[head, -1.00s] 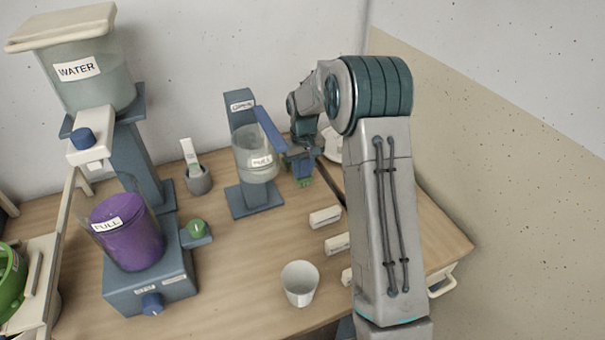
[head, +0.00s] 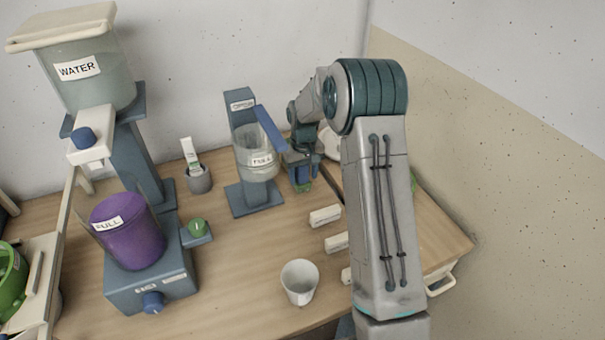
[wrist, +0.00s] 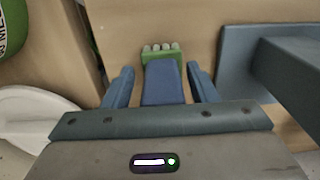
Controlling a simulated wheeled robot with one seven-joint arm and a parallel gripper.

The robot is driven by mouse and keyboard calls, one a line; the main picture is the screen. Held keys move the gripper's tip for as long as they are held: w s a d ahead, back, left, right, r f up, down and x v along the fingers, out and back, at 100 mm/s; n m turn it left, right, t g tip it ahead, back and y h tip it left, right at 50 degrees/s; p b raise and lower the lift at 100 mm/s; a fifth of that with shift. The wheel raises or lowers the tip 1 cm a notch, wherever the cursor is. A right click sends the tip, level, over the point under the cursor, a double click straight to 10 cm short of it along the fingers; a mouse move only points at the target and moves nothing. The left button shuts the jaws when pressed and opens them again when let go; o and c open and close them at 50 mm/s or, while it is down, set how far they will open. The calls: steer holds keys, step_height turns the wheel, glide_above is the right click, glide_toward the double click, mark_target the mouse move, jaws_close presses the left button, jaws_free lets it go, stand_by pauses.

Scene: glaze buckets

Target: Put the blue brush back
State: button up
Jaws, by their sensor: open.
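A blue-handled brush (wrist: 162,84) with a green end and pale rounded tufts shows in the wrist view, between my fingers. My gripper (wrist: 160,72) is open, one finger on each side of the blue part, with a visible gap at each side. In the head view my gripper (head: 304,186) is low at the back of the table, right of the clear jug stand, and mostly covers the brush. A grey holder (head: 199,180) with a pale, green-marked upright piece in it stands left of the jug stand.
The jug stand (head: 254,198) is close on the left of my gripper in the head view. A white round dish (head: 329,142) is behind my arm. A white cup (head: 299,283), small pale blocks (head: 325,216) and a purple bucket (head: 128,232) stand nearer. The table's middle is clear.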

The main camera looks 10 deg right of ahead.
step_height(320, 180, up, 12)
steer(key=shift+f, duration=0.2)
steer(key=s+r+m+t, duration=0.1)
steer(key=s+r, duration=0.3)
steer(key=s, duration=0.7)
steer(key=s+r+m+t, duration=0.1)
steer(key=s+r, duration=0.3)
steer(key=s, duration=0.8)
steer(key=s+f, duration=0.2)
steer(key=s, duration=0.7)
steer(key=shift+s+a+t, duration=0.15)
steer(key=shift+t, duration=0.25)
